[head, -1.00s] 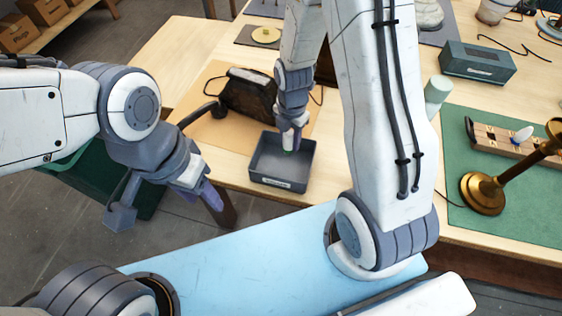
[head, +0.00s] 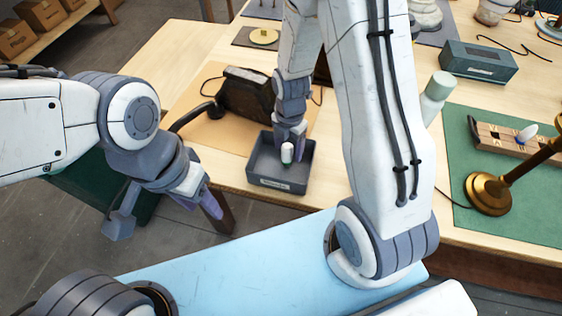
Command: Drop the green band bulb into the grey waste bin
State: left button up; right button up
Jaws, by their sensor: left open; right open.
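The grey waste bin (head: 268,183) is an open-topped box on the table, near its front edge. The bulb (head: 287,151) shows as a small white shape with a dark green part at its lower end. It is within the outline of the bin, just below and in front of my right gripper (head: 290,135). I cannot tell whether it rests on the bin floor. My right gripper is open, pointing down over the bin, and its fingertips are partly hidden. My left gripper (head: 212,204) is open and empty, off the table's front edge, left of the bin.
A dark bag-like object (head: 246,95) stands on a tan mat behind the bin. At right, a brass lamp (head: 488,192) and a wooden rack (head: 500,138) stand on a green mat (head: 520,225). A grey labelled box (head: 480,62) is at the back right.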

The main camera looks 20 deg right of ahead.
notch_tip(320, 180, up, 10)
jog(key=shift+r+b, duration=0.25)
jog(key=shift+b, duration=0.05)
dwell(0.5)
jog(key=s+a+r+m, duration=0.3)
jog(key=s+a+m, duration=0.3)
jog(key=s+m, duration=0.2)
jog(key=s+a+r+m+y, duration=0.1)
jog(key=s+a+r+m, duration=0.3)
jog(key=s+m, duration=0.5)
jog(key=shift+s+a+r, duration=0.2)
jog(key=shift+s+a, duration=0.45)
jog(key=shift+a, duration=0.7)
